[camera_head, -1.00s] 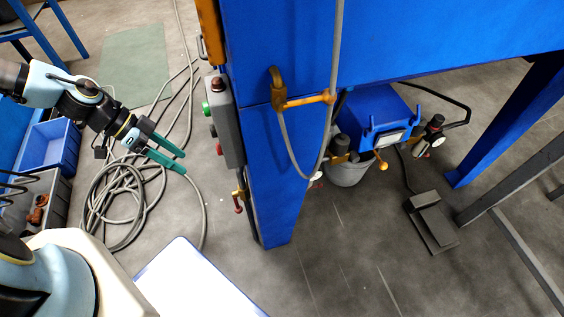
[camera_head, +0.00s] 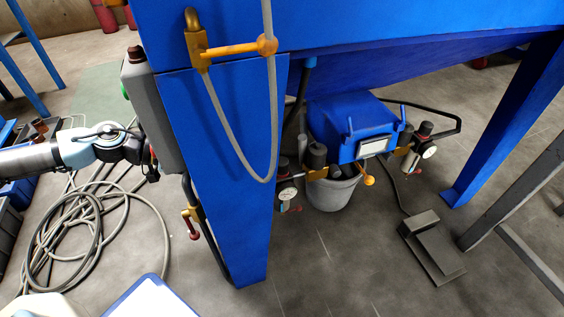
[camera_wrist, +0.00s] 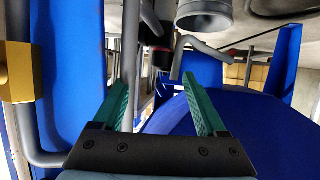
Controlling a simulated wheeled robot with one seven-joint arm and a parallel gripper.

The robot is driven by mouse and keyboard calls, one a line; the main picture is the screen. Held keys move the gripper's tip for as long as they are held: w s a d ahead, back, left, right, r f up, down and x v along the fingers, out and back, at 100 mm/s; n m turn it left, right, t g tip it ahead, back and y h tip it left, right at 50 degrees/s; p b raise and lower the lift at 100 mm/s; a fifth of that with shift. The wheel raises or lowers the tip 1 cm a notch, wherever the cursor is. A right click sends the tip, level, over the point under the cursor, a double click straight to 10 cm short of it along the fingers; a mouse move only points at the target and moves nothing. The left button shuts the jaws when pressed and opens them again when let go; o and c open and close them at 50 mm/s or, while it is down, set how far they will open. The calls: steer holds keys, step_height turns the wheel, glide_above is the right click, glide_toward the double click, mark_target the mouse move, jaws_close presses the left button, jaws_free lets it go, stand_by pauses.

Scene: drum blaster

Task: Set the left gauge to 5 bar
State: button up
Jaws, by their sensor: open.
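The left gauge (camera_head: 288,193) is a small white round dial low behind the blue machine's near leg, in the head view. Its needle and figures are too small to read. A dark regulator body (camera_head: 317,155) stands close to it, by the blue box. My gripper (camera_wrist: 153,82) shows in the wrist view with its two green fingers spread apart and nothing between them. In the head view, my fingers are hidden behind the grey control box and the blue leg. I cannot make out the left gauge in the wrist view.
The blue leg (camera_head: 235,190) and grey control box (camera_head: 159,115) stand close to my arm. A second gauge (camera_head: 429,151) sits further right. A grey bucket (camera_head: 333,193) is under the blue box. A foot pedal (camera_head: 430,240) and coiled hoses (camera_head: 75,235) lie on the floor.

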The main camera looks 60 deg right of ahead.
mark_target(280, 161)
steer(key=s+d+b, duration=0.1)
steer(key=s+d, duration=0.2)
steer(key=s, duration=0.1)
steer(key=s+d+b, duration=0.1)
steer(key=s+d, duration=0.2)
steer(key=d, duration=0.1)
steer(key=shift+s+d+f, duration=0.1)
steer(key=shift+s+f, duration=0.05)
steer(key=shift+s, duration=0.25)
steer(key=shift+b+x, duration=0.85)
steer(key=shift+x, duration=1.55)
steer(key=shift+c, duration=0.3)
jaws_close()
